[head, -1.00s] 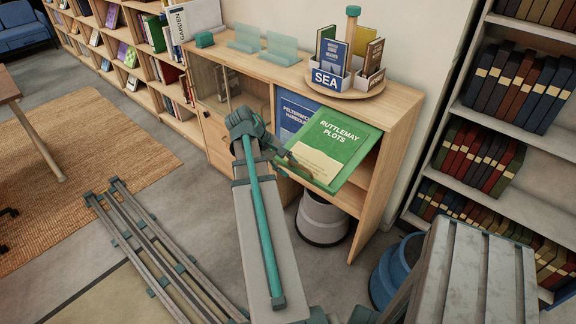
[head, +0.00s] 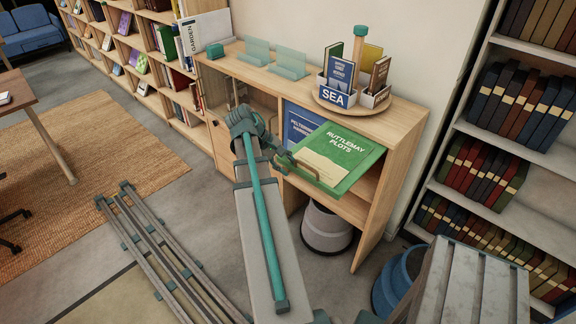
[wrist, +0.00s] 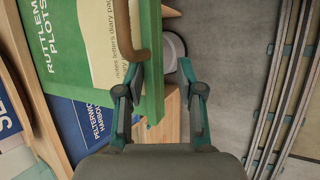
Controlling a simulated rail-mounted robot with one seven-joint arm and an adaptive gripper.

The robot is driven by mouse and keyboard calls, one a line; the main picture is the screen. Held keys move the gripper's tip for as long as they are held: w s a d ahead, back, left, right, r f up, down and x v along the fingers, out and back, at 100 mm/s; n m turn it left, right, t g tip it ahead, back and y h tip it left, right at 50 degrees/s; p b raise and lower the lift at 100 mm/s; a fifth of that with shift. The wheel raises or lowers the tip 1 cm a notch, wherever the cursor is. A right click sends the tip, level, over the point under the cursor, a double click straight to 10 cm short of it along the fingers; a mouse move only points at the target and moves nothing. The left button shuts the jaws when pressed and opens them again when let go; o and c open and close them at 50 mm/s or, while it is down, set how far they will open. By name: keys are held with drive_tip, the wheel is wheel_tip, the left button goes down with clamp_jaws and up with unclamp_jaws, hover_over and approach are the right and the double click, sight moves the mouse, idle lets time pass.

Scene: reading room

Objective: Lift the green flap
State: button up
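The green flap (head: 363,170), labelled "Ruttlemay Plots" with a cream panel, slants outward from the front of the wooden cabinet. A tan handle (head: 308,171) is on its lower part. The flap also shows in the wrist view (wrist: 66,75), with the handle (wrist: 146,30) close to the camera. My gripper (head: 292,162) is at the flap's lower left edge, by the handle. In the wrist view, my gripper (wrist: 160,80) has its fingers apart, with the flap's green edge between them. Whether either finger touches it is unclear.
A round tray (head: 365,108) with book boxes and a "SEA" sign stands on the cabinet top. A grey bin (head: 327,230) is below, and a bookshelf (head: 470,133) stands right. Floor in front is partly clear.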

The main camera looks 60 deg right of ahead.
drive_tip(key=shift+w+r+p, duration=0.3)
drive_tip(key=shift+r+p, duration=0.3)
drive_tip(key=shift+r, duration=0.1)
drive_tip(key=shift+w+r+p, duration=0.35)
drive_tip(key=shift+r+p, duration=0.2)
drive_tip(key=shift+r, duration=0.2)
drive_tip(key=shift+w+r+p, duration=0.3)
drive_tip(key=shift+r+p, duration=0.3)
drive_tip(key=shift+r, duration=0.1)
drive_tip(key=shift+p, duration=0.3)
